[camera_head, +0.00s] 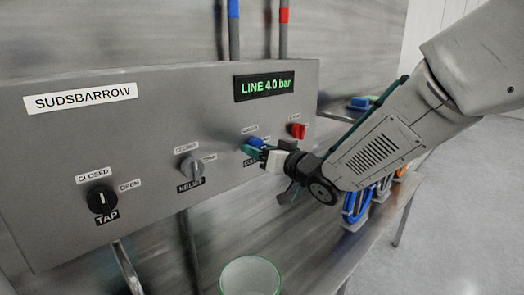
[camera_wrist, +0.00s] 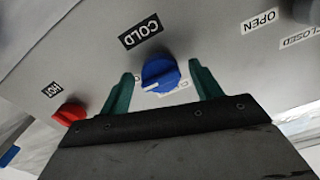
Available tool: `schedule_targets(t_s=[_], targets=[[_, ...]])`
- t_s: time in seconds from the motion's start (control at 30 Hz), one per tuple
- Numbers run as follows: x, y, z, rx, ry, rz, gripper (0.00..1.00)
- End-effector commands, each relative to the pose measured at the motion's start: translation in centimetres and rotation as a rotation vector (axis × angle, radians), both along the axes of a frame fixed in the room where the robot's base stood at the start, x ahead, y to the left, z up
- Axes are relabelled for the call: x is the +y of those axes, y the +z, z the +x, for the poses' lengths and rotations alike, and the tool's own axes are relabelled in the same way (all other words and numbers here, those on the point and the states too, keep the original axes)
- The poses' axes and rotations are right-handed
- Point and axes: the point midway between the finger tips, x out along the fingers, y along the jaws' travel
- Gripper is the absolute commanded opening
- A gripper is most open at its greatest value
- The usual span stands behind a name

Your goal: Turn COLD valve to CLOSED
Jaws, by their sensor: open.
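The COLD valve is a round blue knob (camera_wrist: 161,73) with a white pointer line, on the grey panel below its COLD label (camera_wrist: 141,31) in the wrist view. In the head view the blue knob (camera_head: 253,146) is partly hidden by my gripper. My gripper (camera_wrist: 163,87) is open, with one green finger on each side of the knob. Small gaps show between the fingers and the knob. The knob's CLOSED and OPEN labels are partly covered by the knob and fingers. My gripper (camera_head: 262,153) comes to the panel from the right in the head view.
A red HOT knob (camera_head: 298,131) is close to the right of the blue one. A grey RELIEF knob (camera_head: 192,168) and black TAP knob (camera_head: 102,199) are to the left. A display (camera_head: 264,85) reads LINE 4.0 bar. A clear cup (camera_head: 249,277) stands below.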

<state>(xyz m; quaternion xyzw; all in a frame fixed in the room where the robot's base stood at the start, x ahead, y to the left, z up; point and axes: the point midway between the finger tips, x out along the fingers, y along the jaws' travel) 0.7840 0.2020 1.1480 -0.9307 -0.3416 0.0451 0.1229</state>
Motion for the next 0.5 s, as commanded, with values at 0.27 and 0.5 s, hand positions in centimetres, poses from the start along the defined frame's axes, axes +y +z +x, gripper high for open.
schedule_targets(t_s=[0.27,0.5], targets=[[-0.04,-0.01,-0.02,0.000,0.000,0.000,0.31],[-0.08,-0.01,-0.01,-0.002,-0.001,-0.003,0.19]])
